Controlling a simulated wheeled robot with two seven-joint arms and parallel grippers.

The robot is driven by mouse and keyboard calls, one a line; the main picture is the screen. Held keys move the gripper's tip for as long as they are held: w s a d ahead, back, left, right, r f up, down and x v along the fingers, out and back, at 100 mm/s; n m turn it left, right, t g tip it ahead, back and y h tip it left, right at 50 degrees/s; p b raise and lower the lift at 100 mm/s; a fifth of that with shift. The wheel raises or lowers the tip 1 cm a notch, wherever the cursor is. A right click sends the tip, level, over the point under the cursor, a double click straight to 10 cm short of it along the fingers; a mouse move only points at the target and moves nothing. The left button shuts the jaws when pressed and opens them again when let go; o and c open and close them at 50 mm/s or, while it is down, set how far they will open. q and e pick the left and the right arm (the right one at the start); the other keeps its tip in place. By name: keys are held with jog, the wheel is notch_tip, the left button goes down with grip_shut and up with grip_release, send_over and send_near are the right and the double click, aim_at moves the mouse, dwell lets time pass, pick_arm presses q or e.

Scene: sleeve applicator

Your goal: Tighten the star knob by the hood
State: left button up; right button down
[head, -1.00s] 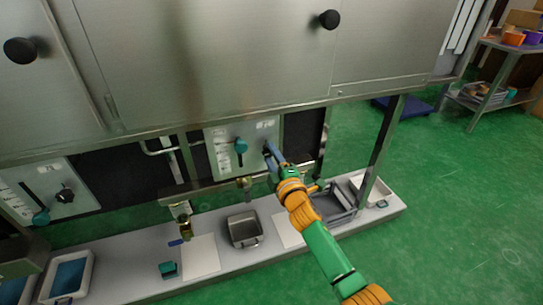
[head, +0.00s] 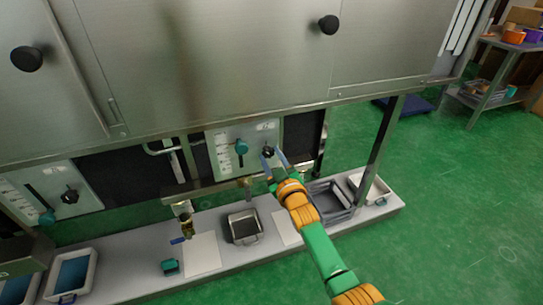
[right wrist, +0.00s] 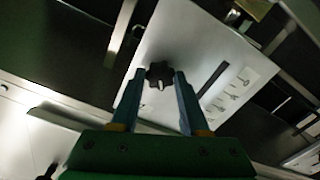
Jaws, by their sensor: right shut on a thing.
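A black star knob (head: 268,152) sits on the right end of the light panel (head: 225,163) under the steel hood (head: 230,60). My right gripper (head: 273,155) reaches it from below right. In the right wrist view the black star knob (right wrist: 160,73) lies between the tips of the two blue fingers of my right gripper (right wrist: 158,77), which is shut on it. The panel (right wrist: 185,45) fills the background there, with a dark slot and printed marks. My left gripper is not in view.
A teal slider knob (head: 241,146) is just left of the star knob on the same panel. Another panel with a black star knob (head: 69,196) is at far left. Below, a shelf (head: 130,284) holds several trays. A hood leg (head: 383,140) stands to the right.

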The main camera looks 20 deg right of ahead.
jog(key=m, duration=0.3)
jog(key=shift+r+m+p, duration=0.1)
jog(key=shift+m+p, duration=0.2)
jog(key=shift+m, duration=1.7)
jog(key=shift+c, duration=2)
grip_release()
jog(key=s+p, duration=0.2)
jog(key=s, duration=0.5)
jog(key=shift+p, duration=0.4)
